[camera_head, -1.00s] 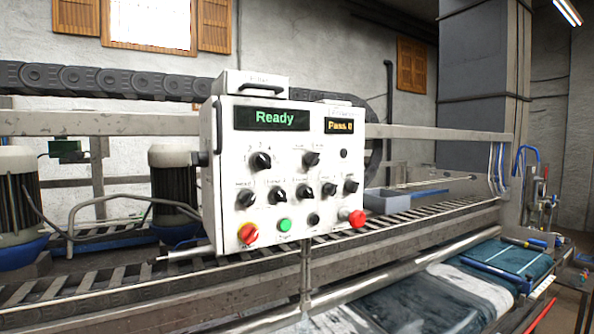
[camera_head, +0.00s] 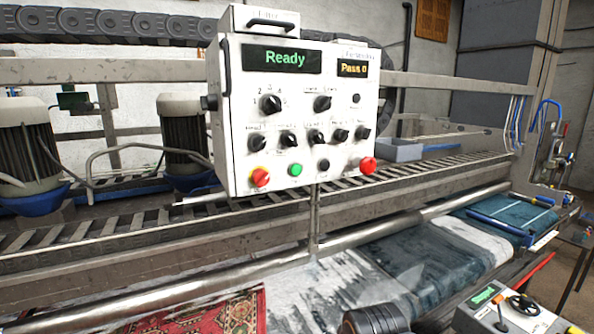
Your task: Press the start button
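A white control box (camera_head: 240,150) stands on a post over the machine. Its left display (camera_head: 285,59) reads "Ready" in green and its right display (camera_head: 352,69) reads "Pass 0". On the bottom row is a round green button (camera_head: 295,170), whose label is too small to read. Several black knobs fill the rows above. My gripper is not in view.
A long metal roller (camera_head: 140,307) runs below the box. A patterned red rug (camera_head: 215,315) and wet blue-and-white rugs lie below it. A smaller control box (camera_head: 505,315) with a joystick is at lower right. A dark ribbed rounded part (camera_head: 375,321) is at the bottom edge.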

